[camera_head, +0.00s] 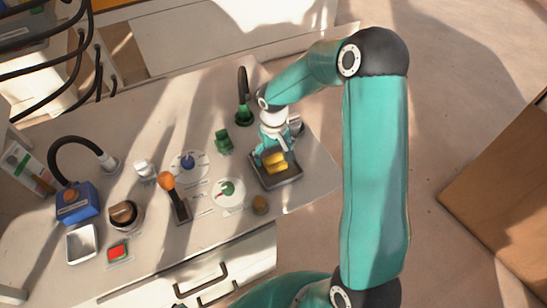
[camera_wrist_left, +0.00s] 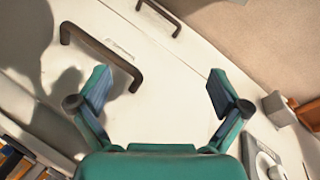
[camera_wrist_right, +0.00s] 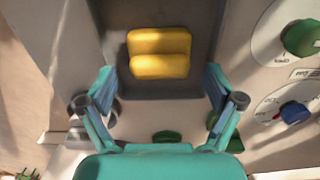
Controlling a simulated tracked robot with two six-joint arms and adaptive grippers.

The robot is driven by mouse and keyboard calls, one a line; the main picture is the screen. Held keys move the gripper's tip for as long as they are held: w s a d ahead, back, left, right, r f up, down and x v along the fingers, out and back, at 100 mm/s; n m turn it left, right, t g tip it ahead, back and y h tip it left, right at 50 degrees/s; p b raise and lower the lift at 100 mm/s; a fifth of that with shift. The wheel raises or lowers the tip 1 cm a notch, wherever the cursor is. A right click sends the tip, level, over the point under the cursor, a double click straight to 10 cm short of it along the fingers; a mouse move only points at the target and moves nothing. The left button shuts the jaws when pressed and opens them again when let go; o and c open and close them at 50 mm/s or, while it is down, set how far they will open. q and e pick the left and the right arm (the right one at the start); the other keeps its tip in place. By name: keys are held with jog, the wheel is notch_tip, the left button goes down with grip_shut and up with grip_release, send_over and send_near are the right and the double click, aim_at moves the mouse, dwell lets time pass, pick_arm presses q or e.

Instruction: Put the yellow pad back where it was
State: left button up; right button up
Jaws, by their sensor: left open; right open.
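The yellow pad (camera_head: 277,161) lies in a dark, shallow tray (camera_head: 285,180) at the right end of the bench. In the right wrist view the pad (camera_wrist_right: 159,54) is a two-part cushion shape on the dark tray floor (camera_wrist_right: 165,12). My right gripper (camera_head: 268,156) hangs over the tray, pointing down. In its wrist view the open fingers (camera_wrist_right: 159,80) stand apart on either side of the tray, and nothing is between the tips. My left gripper (camera_wrist_left: 158,73) is open and empty, in front of the white drawer fronts.
Two round dials, one with a blue knob (camera_head: 188,163) and one with a green knob (camera_head: 227,188), lie left of the tray. Dark drawer handles (camera_wrist_left: 105,55) jut out near my left gripper.

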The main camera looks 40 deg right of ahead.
aim_at(274, 156)
pick_arm(q)
jog(key=shift+r, duration=0.1)
pick_arm(e)
notch_tip(274, 156, up, 10)
jog(key=shift+f, duration=0.1)
dwell(0.5)
